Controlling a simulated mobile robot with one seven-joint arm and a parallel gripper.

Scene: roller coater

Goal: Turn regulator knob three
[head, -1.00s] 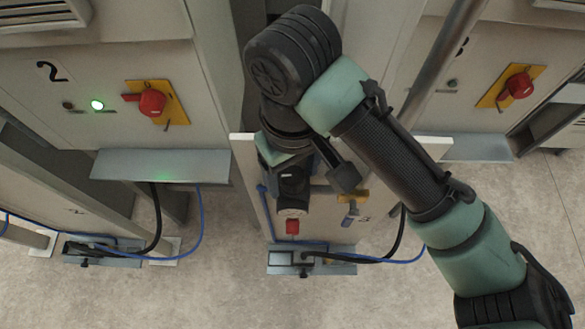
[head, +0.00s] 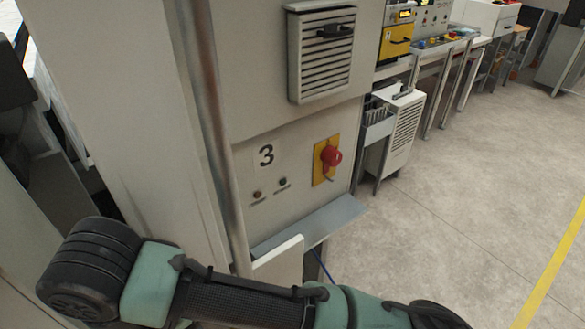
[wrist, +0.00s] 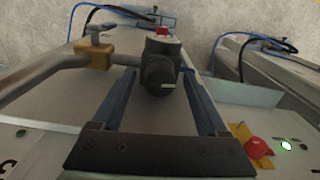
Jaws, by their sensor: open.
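A black round regulator knob (wrist: 160,76) with a white mark shows in the wrist view, on a grey regulator body with a red part behind it. My gripper (wrist: 160,85) is open, with one blue-grey finger on each side of the knob. I see gaps beside the knob and cannot tell whether either finger touches it. A number 3 (wrist: 8,168) is partly cut off at the lower left of the wrist view. In the head view my arm crosses the bottom, and my gripper and the regulator are out of sight.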

